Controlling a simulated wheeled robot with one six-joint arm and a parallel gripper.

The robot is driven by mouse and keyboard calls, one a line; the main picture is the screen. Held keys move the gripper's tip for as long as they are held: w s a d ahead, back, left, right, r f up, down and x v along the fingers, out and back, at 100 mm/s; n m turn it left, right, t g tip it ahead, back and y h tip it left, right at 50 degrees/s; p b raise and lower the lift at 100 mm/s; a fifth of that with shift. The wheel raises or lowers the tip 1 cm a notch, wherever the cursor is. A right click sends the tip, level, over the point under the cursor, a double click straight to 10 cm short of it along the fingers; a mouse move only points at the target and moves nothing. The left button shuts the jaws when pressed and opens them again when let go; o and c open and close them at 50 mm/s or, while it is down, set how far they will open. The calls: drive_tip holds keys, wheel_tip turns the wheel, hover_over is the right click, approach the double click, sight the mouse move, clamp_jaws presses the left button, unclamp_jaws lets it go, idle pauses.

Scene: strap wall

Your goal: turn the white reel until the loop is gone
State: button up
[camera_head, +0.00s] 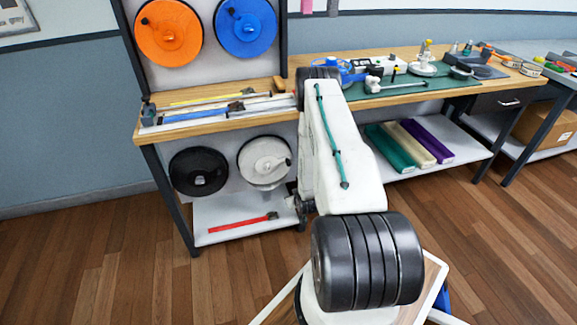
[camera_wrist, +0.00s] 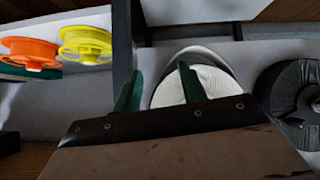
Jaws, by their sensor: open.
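The white reel (camera_head: 262,158) hangs on the panel under the bench, with a pale crank handle (camera_head: 280,164) at its right side. In the wrist view the white reel (camera_wrist: 211,82) is partly hidden behind my gripper. A pale strap loop (camera_wrist: 204,49) bows out past the reel's rim in the wrist view, with a gap between them. My gripper (camera_wrist: 157,76) is open, its two green fingers apart in front of the reel. I see nothing held between them, and cannot tell whether a finger touches the reel or its handle.
A black reel (camera_head: 198,171) hangs beside the white one. Orange (camera_head: 168,33) and blue (camera_head: 246,26) reels hang above. A red strap (camera_head: 238,222) lies on the low shelf (camera_head: 215,207). Orange (camera_wrist: 31,52) and yellow (camera_wrist: 85,44) reels show in the wrist view. A dark post (camera_wrist: 124,45) stands near my left finger.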

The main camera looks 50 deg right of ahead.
drive_tip(key=w+d+r+t+h, duration=0.2)
drive_tip(key=t, duration=0.1)
drive_tip(key=t+h, duration=0.2)
drive_tip(key=t, duration=0.2)
approach(289, 165)
drive_tip(key=x, duration=0.3)
drive_tip(key=shift+n, duration=0.4)
drive_tip(key=x, duration=0.7)
drive_tip(key=shift+w+d, duration=0.2)
drive_tip(key=shift+c, duration=0.2)
clamp_jaws()
drive_tip(key=shift+a, duration=0.1)
